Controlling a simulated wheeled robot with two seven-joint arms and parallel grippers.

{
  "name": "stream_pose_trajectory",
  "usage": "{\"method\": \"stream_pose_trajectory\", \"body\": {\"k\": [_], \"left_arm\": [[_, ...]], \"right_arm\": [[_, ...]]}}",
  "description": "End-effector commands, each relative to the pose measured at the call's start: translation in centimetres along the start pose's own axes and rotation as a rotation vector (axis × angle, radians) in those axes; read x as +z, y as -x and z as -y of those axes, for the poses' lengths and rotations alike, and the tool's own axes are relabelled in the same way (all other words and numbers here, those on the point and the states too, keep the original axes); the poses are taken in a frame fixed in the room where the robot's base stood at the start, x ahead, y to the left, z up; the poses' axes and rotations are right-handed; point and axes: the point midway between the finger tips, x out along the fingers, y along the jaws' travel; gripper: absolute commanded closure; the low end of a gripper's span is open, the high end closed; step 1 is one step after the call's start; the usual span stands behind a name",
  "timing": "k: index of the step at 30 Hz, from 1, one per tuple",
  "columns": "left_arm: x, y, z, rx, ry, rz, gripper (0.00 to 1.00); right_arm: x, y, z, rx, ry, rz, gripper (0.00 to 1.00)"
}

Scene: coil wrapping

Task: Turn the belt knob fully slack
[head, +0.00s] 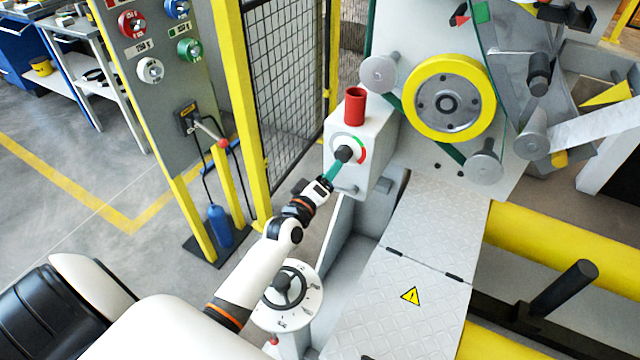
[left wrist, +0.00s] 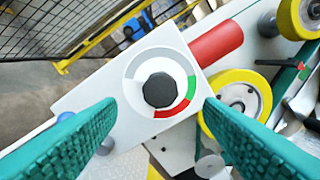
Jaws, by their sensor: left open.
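The belt knob (head: 343,154) is a dark knob on the front of a white box (head: 376,150). In the left wrist view the knob (left wrist: 160,90) looks black and many-sided, inside a round dial with a green arc at the right and a red arc below. I cannot make out a pointer mark on it. My left gripper (head: 331,171) is just in front of the knob. Its green fingers are open, one on each side of the knob in the left wrist view; I cannot tell whether they touch it. My right gripper is not in view.
A red cylinder (head: 355,105) stands on top of the box. A yellow-rimmed wheel (head: 449,98) with a green belt and grey rollers is to the right. A mesh fence (head: 288,85) stands to the left. Another dial (head: 302,312) with a dark knob is below, beside my left arm.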

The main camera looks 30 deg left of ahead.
Motion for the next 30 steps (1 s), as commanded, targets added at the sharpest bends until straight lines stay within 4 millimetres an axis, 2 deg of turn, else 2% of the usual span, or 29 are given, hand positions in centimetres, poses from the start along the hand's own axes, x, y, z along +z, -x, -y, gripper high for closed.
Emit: {"method": "stream_pose_trajectory", "body": {"k": [3,9,30], "left_arm": [[0.0,2.2,-0.1,0.001,0.000,0.000,0.39],[0.0,3.9,0.0,0.000,0.001,0.000,0.39],[0.0,4.0,0.0,0.001,0.001,0.000,0.39]], "right_arm": [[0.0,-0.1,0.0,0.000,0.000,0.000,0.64],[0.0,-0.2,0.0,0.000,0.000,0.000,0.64],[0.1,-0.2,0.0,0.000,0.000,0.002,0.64]]}}
